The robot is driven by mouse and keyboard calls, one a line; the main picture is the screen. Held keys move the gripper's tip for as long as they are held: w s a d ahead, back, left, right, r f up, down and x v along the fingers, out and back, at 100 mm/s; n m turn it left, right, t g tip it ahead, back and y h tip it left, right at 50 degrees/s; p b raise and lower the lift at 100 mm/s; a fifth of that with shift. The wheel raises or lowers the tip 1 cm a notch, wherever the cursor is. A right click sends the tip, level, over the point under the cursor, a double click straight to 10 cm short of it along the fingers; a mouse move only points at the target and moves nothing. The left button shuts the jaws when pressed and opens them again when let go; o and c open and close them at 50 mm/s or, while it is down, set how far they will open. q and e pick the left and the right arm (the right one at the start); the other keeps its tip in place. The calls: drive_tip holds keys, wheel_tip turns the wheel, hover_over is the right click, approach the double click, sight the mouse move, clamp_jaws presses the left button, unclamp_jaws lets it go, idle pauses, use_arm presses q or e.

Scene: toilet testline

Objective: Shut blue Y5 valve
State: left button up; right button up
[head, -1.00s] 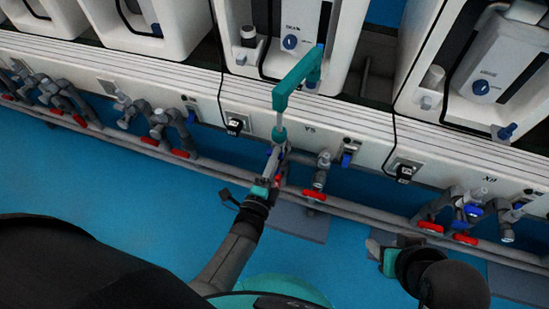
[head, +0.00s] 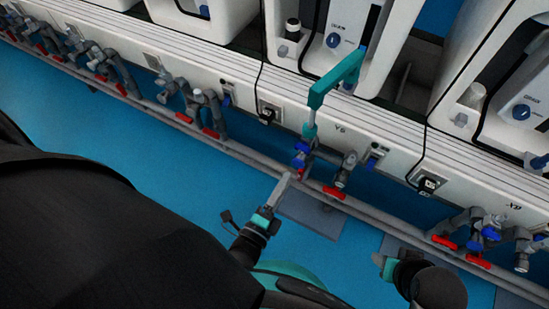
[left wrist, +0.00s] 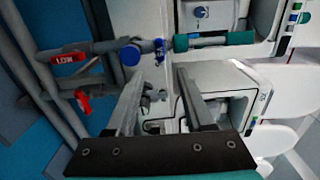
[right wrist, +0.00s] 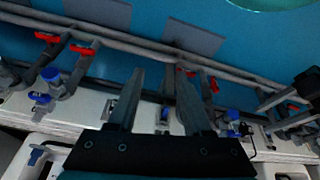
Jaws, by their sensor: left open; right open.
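Below the Y5 label (head: 340,129), blue valve parts (head: 300,150) show on the grey pipework under the teal pipe (head: 336,78). Which of them is the Y5 handle is not clear from the head view. My left gripper (head: 286,180) is open and empty, just below and in front of them. In the left wrist view, a round blue knob (left wrist: 130,54) lies just beyond the left finger's tip, with a blue lever (left wrist: 159,45) beside it. Neither is between the fingers. My right gripper (head: 384,264) is open and empty, low over the floor; its fingers show in the right wrist view (right wrist: 160,72).
Red valve handles (head: 335,192) sit along the long grey floor pipe. A red handle labelled LOW (left wrist: 68,57) is near the blue knob. Similar pipe groups stand at both sides (head: 480,240). White toilet units (head: 345,40) line the shelf. The blue floor (head: 150,150) is clear.

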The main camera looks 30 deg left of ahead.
use_arm(q)
drive_tip(key=shift+s+a, duration=0.1)
drive_tip(key=shift+s, duration=2.2)
use_arm(e)
drive_tip(key=shift+s+f, duration=0.15)
drive_tip(key=shift+f, duration=0.55)
use_arm(q)
drive_tip(key=shift+f+p, duration=0.1)
drive_tip(key=shift+p, duration=0.2)
use_arm(e)
drive_tip(key=shift+f, duration=0.1)
